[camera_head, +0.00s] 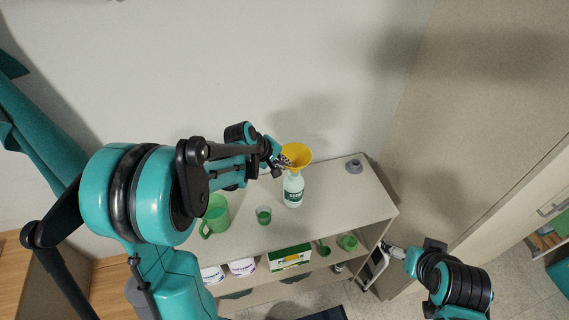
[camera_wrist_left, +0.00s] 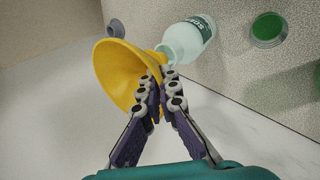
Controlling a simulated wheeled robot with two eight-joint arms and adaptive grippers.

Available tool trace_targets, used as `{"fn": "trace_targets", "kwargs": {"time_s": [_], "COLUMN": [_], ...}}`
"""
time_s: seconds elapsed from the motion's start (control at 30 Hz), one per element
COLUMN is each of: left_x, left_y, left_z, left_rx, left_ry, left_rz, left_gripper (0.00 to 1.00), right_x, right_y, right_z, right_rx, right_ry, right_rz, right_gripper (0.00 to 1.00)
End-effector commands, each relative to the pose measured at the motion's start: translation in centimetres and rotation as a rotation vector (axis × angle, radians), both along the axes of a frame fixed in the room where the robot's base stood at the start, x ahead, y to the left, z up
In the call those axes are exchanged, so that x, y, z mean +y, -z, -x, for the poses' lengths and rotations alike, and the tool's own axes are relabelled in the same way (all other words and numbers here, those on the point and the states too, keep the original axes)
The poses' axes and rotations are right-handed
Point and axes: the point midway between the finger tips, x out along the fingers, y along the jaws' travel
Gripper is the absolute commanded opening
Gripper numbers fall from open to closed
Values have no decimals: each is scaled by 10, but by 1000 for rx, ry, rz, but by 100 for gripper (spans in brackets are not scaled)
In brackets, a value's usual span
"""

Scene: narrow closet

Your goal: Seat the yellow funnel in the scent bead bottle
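The yellow funnel (camera_head: 298,153) is directly over the scent bead bottle (camera_head: 293,190), a pale bottle with a green label standing upright on the shelf top. My left gripper (camera_head: 280,160) is at the funnel's left side. In the left wrist view, its fingertips (camera_wrist_left: 162,82) are close together on the funnel (camera_wrist_left: 118,75) near its narrow end, and the funnel's wide mouth faces away from the bottle (camera_wrist_left: 187,40). The spout meets the bottle's neck in view; I cannot tell how deep it is inside. My right gripper (camera_head: 388,249) is low, beside the shelf's right end, and its fingers are unclear.
The lower shelf holds white tubs (camera_head: 242,267), a green box (camera_head: 289,258) and green dishes (camera_head: 347,243). A wall is close behind.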

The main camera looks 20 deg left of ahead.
Motion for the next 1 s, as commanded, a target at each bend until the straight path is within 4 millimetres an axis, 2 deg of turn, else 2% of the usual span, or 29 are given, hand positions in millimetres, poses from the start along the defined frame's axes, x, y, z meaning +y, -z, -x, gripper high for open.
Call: {"fn": "trace_targets", "kwargs": {"time_s": [0.43, 1.0], "left_x": [0, 0], "left_y": [1, 16], "left_z": [0, 0], "left_rx": [0, 0], "left_ry": [0, 0], "left_rz": [0, 0], "left_gripper": [0, 0], "right_x": [0, 0], "right_y": [1, 15], "right_z": [0, 0], "right_rx": [0, 0], "right_ry": [0, 0], "right_rz": [0, 0], "right_gripper": [90, 90]}}
